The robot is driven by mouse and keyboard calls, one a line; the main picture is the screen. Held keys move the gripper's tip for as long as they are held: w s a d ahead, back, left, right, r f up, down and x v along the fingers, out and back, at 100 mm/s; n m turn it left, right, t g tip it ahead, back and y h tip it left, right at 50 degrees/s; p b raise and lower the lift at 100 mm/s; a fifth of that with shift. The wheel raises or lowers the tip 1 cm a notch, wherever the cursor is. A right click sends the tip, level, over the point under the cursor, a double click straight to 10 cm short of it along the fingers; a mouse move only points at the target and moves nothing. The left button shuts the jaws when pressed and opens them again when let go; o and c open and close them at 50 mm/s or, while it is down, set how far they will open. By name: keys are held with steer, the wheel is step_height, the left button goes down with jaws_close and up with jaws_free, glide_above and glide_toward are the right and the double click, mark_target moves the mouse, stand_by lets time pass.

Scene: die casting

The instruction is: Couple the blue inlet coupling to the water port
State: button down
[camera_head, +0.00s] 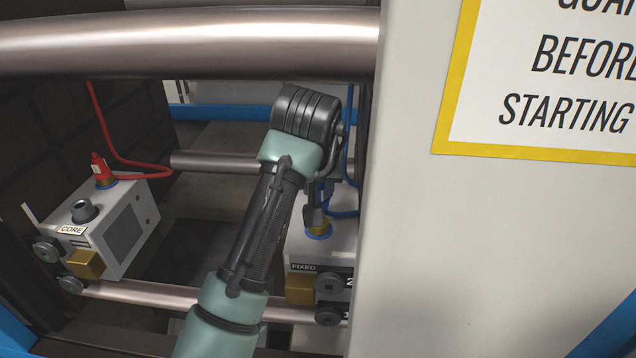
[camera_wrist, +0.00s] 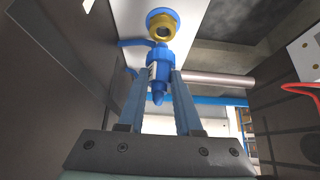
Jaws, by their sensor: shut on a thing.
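The blue inlet coupling (camera_wrist: 158,72) is held between the two fingers of my gripper (camera_wrist: 160,88) in the wrist view. The water port (camera_wrist: 161,28), a brass fitting with a blue ring, is just beyond the coupling's far end. I cannot tell whether the two touch. In the head view the port (camera_head: 319,231) is on top of the grey block marked FIXED (camera_head: 310,250). My gripper (camera_head: 314,208) is directly above it, and my wrist and arm hide much of the coupling.
A grey block marked CORE (camera_head: 118,228) with a red fitting (camera_head: 101,172) and red hose stands at left. A blue hose (camera_head: 350,190) runs beside my wrist. A thick steel bar (camera_head: 190,45) crosses above; a pale panel (camera_head: 480,250) closes off the right.

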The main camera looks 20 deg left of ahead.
steer(key=shift+w+f+b, duration=0.1)
steer(key=shift+f+b, duration=0.25)
steer(key=shift+f, duration=0.35)
steer(key=shift+p, duration=0.75)
stand_by(1.1)
steer(key=shift+f+b, duration=0.65)
steer(key=shift+f, duration=0.8)
steer(key=c, duration=0.5)
jaws_free()
